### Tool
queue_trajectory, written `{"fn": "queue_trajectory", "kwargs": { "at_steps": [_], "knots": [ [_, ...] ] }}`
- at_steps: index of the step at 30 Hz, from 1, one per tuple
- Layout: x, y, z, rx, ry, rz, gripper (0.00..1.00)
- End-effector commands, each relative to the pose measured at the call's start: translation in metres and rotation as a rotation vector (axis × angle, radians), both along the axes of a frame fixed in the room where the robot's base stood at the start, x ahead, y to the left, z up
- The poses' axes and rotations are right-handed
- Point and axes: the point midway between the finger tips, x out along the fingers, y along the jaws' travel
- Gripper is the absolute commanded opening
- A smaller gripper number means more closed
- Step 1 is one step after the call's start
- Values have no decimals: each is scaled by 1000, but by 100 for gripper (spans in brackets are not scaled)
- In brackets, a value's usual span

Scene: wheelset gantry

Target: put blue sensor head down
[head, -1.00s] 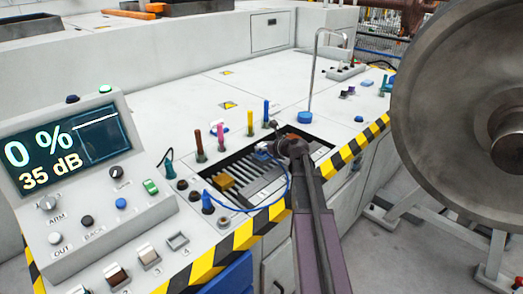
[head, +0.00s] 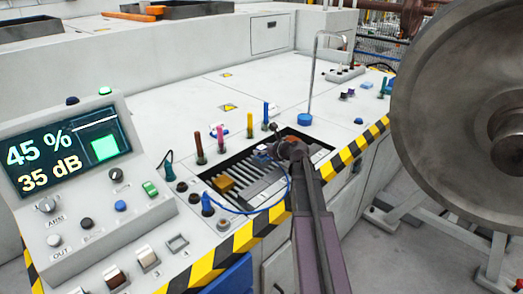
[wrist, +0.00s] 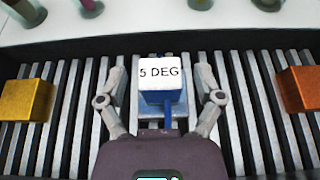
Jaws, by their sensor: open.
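The blue sensor head (wrist: 162,97) has a white top marked "5 DEG". It sits on the slatted bed (wrist: 70,125) in the wrist view. My gripper (wrist: 162,90) is open, with one finger on each side of the head and a visible gap at both sides. In the head view my gripper (head: 285,150) is low over the recessed slatted bed, and the sensor head (head: 262,152) shows small beside it. A blue cable (head: 287,190) curves from there towards a blue plug (head: 207,204) on the panel. The underside of the head is hidden.
A yellow block (wrist: 27,98) and an orange block (wrist: 304,92) lie on the slats to either side. Upright coloured probes (head: 250,125) stand behind the recess. The console screen (head: 70,152) reads 45 % and 35 dB. A large steel wheel (head: 465,110) stands at right.

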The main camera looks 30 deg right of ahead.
Motion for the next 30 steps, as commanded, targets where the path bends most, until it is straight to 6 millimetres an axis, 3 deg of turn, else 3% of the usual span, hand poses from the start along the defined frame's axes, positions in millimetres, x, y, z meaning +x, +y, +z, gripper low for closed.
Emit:
{"fn": "queue_trajectory", "kwargs": {
  "at_steps": [8,24,30],
  "knots": [
    [-10,-3,8,0,0,-1,85],
    [-82,-27,41,0,0,-2,85],
    [-99,-34,47,-1,0,0,85]
  ]
}}
